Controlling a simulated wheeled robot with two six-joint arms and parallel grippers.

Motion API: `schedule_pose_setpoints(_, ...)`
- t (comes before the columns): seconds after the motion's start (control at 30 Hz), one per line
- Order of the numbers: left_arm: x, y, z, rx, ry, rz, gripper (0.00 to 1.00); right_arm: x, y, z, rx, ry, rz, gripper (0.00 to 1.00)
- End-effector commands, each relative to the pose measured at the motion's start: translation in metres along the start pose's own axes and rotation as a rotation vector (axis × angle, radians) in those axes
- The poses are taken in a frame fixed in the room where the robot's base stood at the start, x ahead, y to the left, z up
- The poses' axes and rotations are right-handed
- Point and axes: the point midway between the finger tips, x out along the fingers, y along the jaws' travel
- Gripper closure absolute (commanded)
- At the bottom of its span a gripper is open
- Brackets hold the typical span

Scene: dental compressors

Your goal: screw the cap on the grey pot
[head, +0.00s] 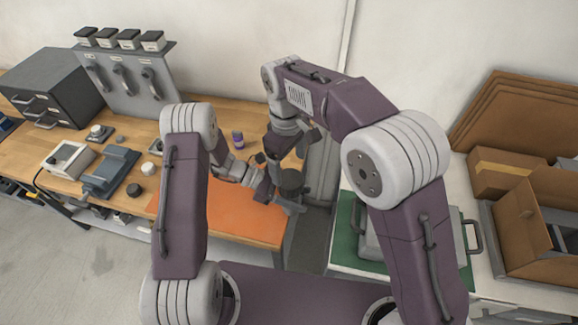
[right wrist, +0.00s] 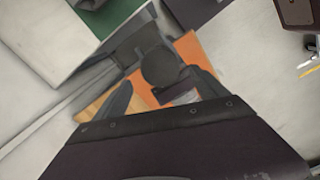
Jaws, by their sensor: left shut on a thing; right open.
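A dark grey round pot (head: 291,180) is held at the right end of the orange mat, clear of the bench edge. My left gripper (head: 284,197) is shut on it. The pot shows in the right wrist view (right wrist: 160,67) as a dark disc, seen from its end. My right gripper (head: 287,148) is open just above the pot. In the right wrist view its two fingers (right wrist: 160,82) stand apart on either side of the disc, with no visible grip. I cannot tell whether the dark disc is a cap or the pot's own top.
The orange mat (head: 222,217) is mostly clear. A purple bottle (head: 237,139) stands behind. A green mat (head: 345,232) and open carton (head: 535,228) are at right.

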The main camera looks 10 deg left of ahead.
Motion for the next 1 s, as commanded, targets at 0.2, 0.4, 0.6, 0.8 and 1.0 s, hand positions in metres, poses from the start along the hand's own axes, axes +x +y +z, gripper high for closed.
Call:
schedule_pose_setpoints(0.2, 0.0, 0.0, 0.001, 0.0, -0.001, 0.0, 1.0, 0.005, 0.0, 0.0, 0.0, -0.001, 0.0, 0.17)
schedule_pose_setpoints(0.4, 0.0, 0.0, 0.001, 0.0, -0.001, 0.0, 1.0, 0.036, 0.0, 0.001, 0.0, -0.004, -0.002, 0.17)
schedule_pose_setpoints(0.6, 0.0, 0.0, 0.001, 0.0, -0.001, 0.0, 1.0, 0.066, 0.0, 0.001, 0.0, -0.003, -0.001, 0.17)
schedule_pose_setpoints(0.8, 0.0, 0.0, 0.001, 0.0, -0.001, 0.0, 1.0, 0.08, 0.0, 0.0, 0.0, 0.0, 0.0, 0.17)
schedule_pose_setpoints(1.0, 0.0, 0.0, 0.001, 0.0, -0.001, 0.0, 1.0, 0.081, 0.0, 0.0, 0.0, 0.0, 0.0, 0.17)
